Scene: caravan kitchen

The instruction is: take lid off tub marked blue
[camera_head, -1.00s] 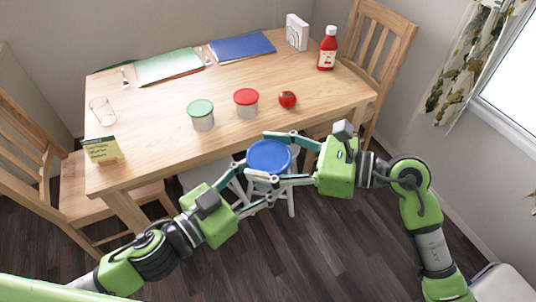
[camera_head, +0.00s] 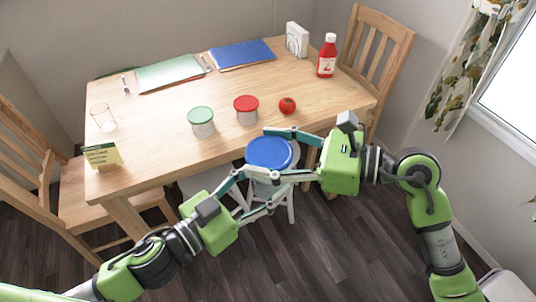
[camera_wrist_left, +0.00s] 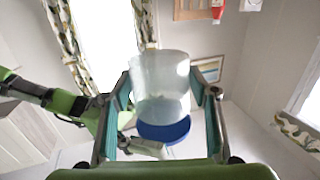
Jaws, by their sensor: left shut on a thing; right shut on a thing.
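The blue lid (camera_head: 269,152) is in front of the table in the head view, in the fingers of my right gripper (camera_head: 279,148). My right gripper is shut on its edge. The pale translucent tub (camera_wrist_left: 160,85) fills the middle of the left wrist view, between the fingers of my left gripper (camera_wrist_left: 165,105), which is shut on it. The blue lid also shows there, just beyond one end of the tub and partly hidden by it. I cannot tell how wide any gap between lid and tub is. In the head view the tub is mostly hidden under the lid.
The wooden table (camera_head: 160,110) bears a green-lidded tub (camera_head: 201,122), a red-lidded tub (camera_head: 246,110), a tomato (camera_head: 287,106), a ketchup bottle (camera_head: 327,56), a glass (camera_head: 103,118) and a yellow card (camera_head: 102,154).

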